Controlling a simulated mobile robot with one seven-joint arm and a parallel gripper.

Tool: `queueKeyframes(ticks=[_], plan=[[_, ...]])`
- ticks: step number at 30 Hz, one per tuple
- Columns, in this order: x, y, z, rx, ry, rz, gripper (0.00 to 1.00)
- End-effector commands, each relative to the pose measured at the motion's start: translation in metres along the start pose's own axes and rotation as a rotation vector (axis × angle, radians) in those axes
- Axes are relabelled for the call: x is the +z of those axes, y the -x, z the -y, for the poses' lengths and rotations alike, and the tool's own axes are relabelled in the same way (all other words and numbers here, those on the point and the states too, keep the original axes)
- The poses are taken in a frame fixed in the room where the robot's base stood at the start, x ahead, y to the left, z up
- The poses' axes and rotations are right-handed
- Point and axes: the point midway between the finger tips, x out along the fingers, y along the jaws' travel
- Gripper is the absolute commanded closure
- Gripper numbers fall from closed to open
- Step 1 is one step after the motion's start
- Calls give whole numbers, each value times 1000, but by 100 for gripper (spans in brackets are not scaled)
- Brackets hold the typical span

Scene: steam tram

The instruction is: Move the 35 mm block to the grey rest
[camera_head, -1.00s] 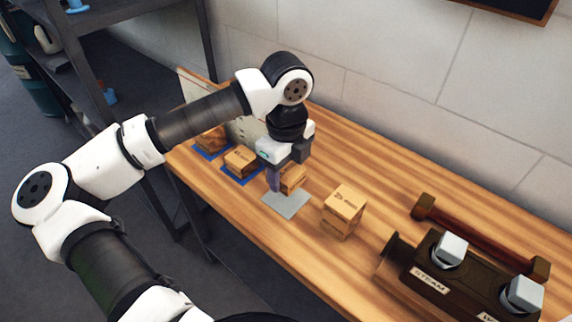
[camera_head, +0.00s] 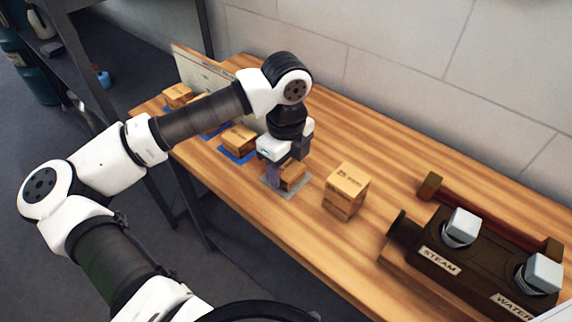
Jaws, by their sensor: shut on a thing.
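My gripper (camera_head: 284,178) is shut on a wooden block (camera_head: 293,177). The block is low over the grey rest (camera_head: 271,186), or touching it; I cannot tell which. One finger hides the block's left part, and the gripper and block cover much of the rest. I cannot read the size mark on the held block.
A larger wooden block (camera_head: 345,191) stands right of the rest. Another block (camera_head: 238,138) sits on a blue mat (camera_head: 234,155) to the left, with more blocks behind. A dark STEAM and WATER fixture (camera_head: 470,263) occupies the right of the table (camera_head: 400,160).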

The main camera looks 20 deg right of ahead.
Motion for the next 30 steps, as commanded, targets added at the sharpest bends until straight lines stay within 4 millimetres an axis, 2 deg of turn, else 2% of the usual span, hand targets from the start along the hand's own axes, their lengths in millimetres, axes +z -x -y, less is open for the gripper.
queueKeyframes(ticks=[3, 4, 9, 15, 20, 30], plan=[[0, 1, 0, 0, 0, 0, 70], [0, 1, 0, 0, 0, 0, 43], [0, 1, 0, -1, 0, 0, 21], [0, 1, 0, 0, 0, 0, 20], [0, 0, 0, 0, 0, 0, 0], [0, 0, 0, 0, 0, 0, 0]])
